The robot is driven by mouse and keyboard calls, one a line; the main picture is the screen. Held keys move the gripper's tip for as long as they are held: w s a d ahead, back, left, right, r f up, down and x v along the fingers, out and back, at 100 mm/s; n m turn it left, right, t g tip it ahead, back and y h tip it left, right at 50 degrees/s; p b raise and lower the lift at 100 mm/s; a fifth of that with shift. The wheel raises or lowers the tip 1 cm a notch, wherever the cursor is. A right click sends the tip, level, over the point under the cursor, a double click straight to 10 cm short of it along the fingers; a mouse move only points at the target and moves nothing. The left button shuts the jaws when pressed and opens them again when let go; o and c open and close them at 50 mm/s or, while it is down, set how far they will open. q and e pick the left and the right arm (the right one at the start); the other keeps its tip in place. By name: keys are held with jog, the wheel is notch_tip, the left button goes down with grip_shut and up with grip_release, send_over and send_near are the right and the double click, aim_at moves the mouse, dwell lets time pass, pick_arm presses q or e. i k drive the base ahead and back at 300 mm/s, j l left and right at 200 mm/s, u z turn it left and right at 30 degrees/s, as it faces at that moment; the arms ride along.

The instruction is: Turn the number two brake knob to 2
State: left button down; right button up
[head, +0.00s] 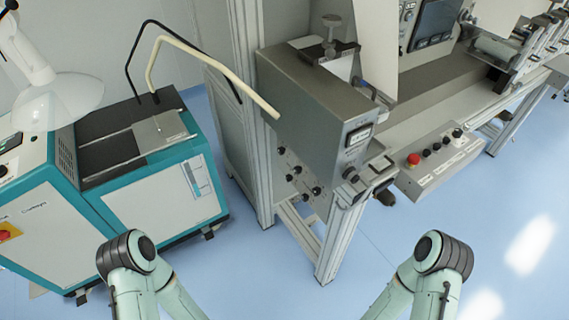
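Several small black knobs (316,191) sit on the left side panel of a grey machine box (322,95) in the middle of the head view. They are small, and their labels and dial numbers cannot be read. I cannot tell which is the number two brake knob, or its setting. Another dark knob (350,173) is on the box's front face, below a small display (358,136). Only upper parts of my two arms show, at the bottom left and bottom right. Both of my grippers are out of view.
A teal and white machine (160,190) stands at the left, with a bent cream hose (215,66) reaching to the grey box. A control panel with a red button (413,160) is at the right. Metal frame legs (330,245) stand below the box. Blue floor is open at the lower right.

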aim_at(298, 169)
jog(key=i+j, duration=0.15)
jog(key=j, duration=0.2)
jog(key=i+j+z, duration=0.1)
jog(key=j, duration=0.25)
jog(key=i+j, duration=0.25)
jog(key=j+z, duration=0.05)
jog(key=j, duration=0.05)
